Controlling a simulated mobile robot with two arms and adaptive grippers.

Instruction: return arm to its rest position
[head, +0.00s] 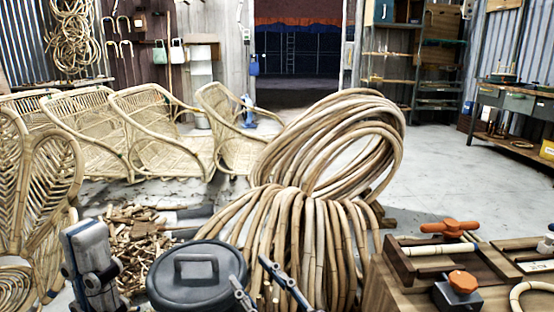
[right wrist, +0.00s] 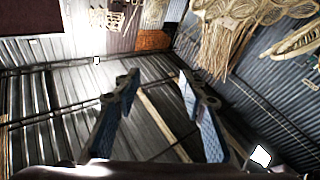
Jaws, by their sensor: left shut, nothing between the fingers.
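My left gripper (head: 92,258) is at the lower left of the head view, grey and black, shut and empty, in front of the wood scraps. My right gripper (head: 264,281) shows at the bottom middle as two dark fingers pointing up and apart, in front of the rattan coil. In the right wrist view its two fingers (right wrist: 157,100) are wide apart with blue inner pads and nothing between them. Most of both arms is out of view.
A big coil of rattan poles (head: 330,150) fills the middle. A lidded dark bin (head: 198,275) stands between my grippers. A wooden workbench (head: 390,290) with orange-handled clamps (head: 450,228) is at the right. Rattan chairs (head: 150,130) line the left. Clear floor (head: 460,180) lies behind the bench.

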